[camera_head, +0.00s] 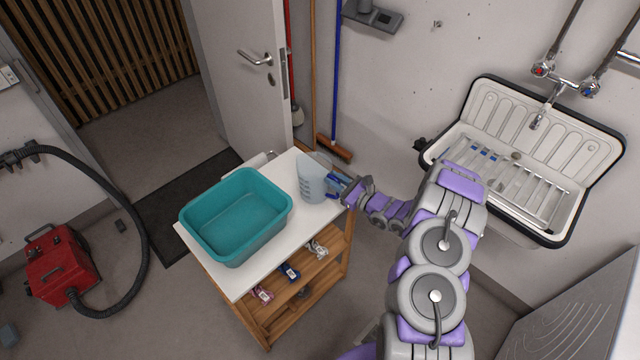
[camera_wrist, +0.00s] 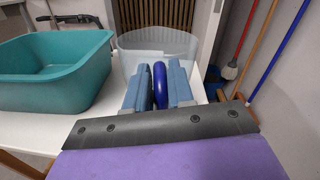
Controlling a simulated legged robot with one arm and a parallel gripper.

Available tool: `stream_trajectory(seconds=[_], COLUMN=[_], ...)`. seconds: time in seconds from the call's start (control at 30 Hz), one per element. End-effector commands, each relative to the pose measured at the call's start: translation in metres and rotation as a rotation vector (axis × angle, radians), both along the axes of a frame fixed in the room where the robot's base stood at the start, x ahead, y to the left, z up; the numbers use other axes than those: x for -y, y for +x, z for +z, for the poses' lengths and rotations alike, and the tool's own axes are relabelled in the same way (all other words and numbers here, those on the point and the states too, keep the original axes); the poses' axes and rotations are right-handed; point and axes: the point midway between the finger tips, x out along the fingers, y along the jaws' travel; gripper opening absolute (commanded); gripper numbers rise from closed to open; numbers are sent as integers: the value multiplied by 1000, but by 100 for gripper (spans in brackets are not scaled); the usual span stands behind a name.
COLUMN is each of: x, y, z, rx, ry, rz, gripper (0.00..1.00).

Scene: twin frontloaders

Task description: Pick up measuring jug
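The measuring jug (camera_head: 312,180) is translucent pale blue with a blue handle. It stands upright near the far right corner of the white cart top. Its clear body fills the upper middle of the wrist view (camera_wrist: 157,45), with the handle (camera_wrist: 160,88) towards me. My gripper (camera_head: 340,186) reaches in from the right at the jug's handle side. In the wrist view, its two blue-grey fingers (camera_wrist: 158,86) flank the handle closely, and it looks shut on it. Any lift off the cart top cannot be made out.
A teal basin (camera_head: 190,218) sits left of the jug on the cart top (camera_head: 240,284). Small items lie on the wooden shelf (camera_head: 330,262) below. A sink (camera_head: 588,182) is on the right wall. Brooms (camera_head: 335,75) lean behind the cart. A red vacuum (camera_head: 60,268) stands left.

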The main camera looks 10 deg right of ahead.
Motion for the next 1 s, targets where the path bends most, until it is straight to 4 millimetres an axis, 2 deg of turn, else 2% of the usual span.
stream_trajectory(seconds=[0.03, 0.2, 0.23, 0.77, 1.0], x=[1, 3, 4, 1, 3], y=[0, 0, 0, 0, 1], z=[0, 0, 0, 0, 19], rx=[0, 0, 0, 0, 2], ry=[0, 3, 4, 1, 2], rz=[0, -1, -1, -1, -3], gripper=[17, 1, 0, 0, 0])
